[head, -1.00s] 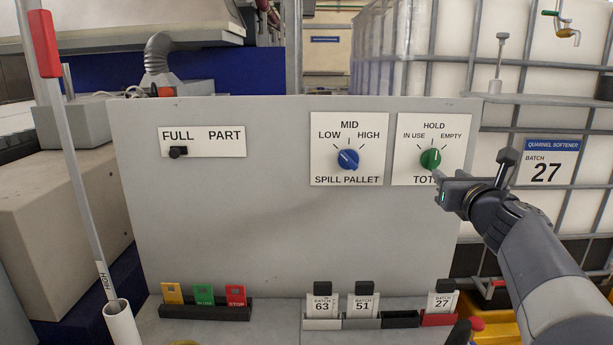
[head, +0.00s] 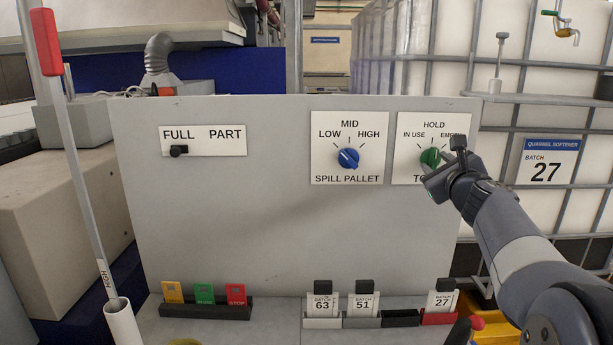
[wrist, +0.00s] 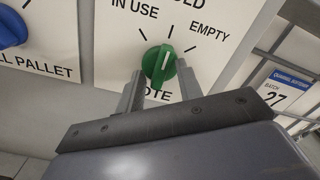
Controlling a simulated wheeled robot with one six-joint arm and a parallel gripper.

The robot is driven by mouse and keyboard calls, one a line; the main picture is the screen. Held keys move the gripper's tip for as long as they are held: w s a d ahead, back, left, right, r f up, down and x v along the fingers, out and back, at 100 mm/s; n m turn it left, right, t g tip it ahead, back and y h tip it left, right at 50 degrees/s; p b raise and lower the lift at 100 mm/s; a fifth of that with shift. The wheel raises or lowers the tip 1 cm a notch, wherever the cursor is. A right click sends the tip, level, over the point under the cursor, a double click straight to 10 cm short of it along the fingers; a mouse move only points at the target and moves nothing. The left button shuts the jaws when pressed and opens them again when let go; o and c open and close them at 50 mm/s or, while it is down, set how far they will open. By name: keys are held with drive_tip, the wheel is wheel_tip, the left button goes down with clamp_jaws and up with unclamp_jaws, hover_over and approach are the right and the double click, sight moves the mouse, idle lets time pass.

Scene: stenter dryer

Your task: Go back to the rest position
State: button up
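The green tote knob (head: 430,158) is on a white plate (head: 405,140) marked IN USE, HOLD and EMPTY at the panel's right. In the wrist view the knob (wrist: 158,62) has its white line toward the HOLD mark. My gripper (head: 434,175) is in front of the plate's lower right and hides part of its lettering. In the wrist view my gripper (wrist: 160,84) has its two fingers spread apart, just below and to the sides of the knob. I see nothing held between them. Whether a fingertip touches the knob I cannot tell.
The blue spill pallet knob (head: 348,158) is left of the tote plate. A FULL/PART slider (head: 179,151) is farther left. Batch cards (head: 362,303) and coloured tags (head: 204,294) stand in holders below. A caged white tank (head: 545,100) is behind at right.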

drive_tip(key=shift+n, duration=1)
drive_tip(key=s+b, duration=0.2)
drive_tip(key=s, duration=0.7)
drive_tip(key=shift+s, duration=0.35)
drive_tip(key=shift+a, duration=0.1)
